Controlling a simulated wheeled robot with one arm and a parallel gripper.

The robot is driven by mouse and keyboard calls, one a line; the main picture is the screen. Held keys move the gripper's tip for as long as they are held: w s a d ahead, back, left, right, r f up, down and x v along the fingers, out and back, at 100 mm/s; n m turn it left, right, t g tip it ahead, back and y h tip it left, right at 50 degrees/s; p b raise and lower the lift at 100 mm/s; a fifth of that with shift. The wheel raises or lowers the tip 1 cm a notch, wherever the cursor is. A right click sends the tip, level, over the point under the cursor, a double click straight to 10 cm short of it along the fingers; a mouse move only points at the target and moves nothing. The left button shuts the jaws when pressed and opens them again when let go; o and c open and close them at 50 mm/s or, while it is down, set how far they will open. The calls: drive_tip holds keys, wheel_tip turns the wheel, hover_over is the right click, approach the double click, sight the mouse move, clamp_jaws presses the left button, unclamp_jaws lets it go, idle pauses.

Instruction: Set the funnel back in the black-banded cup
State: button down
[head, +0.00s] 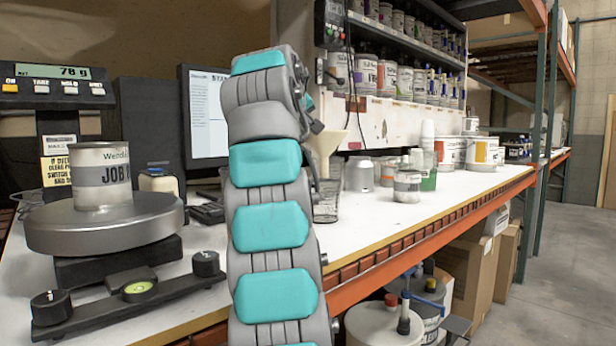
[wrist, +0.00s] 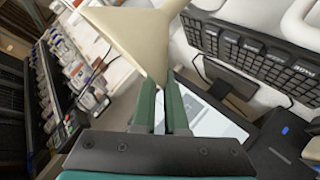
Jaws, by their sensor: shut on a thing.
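The cream funnel (head: 325,143) shows just right of my arm in the head view, wide mouth up and spout down. In the wrist view the funnel (wrist: 137,32) fills the top middle, and my gripper (wrist: 161,92) is shut on it with its green fingers. In the head view my gripper is mostly hidden behind my arm. A clear grey cup (head: 327,207) stands on the bench below the funnel, partly hidden by my arm. I cannot make out a black band on it, nor whether the spout is inside it or behind it.
A scale (head: 105,230) with a paint can (head: 102,177) is at left. A monitor (head: 205,115) and keyboard (wrist: 255,55) are close by. The bench's right part has bare space.

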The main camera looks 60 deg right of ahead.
drive_tip(key=shift+f+b, duration=1.6)
drive_tip(key=shift+f, duration=0.8)
drive_tip(key=shift+f+b, duration=0.75)
drive_tip(key=shift+f, duration=0.9)
drive_tip(key=shift+f+b, duration=0.35)
drive_tip(key=shift+f, duration=0.25)
drive_tip(key=c, duration=1)
unclamp_jaws()
drive_tip(key=shift+o, duration=0.2)
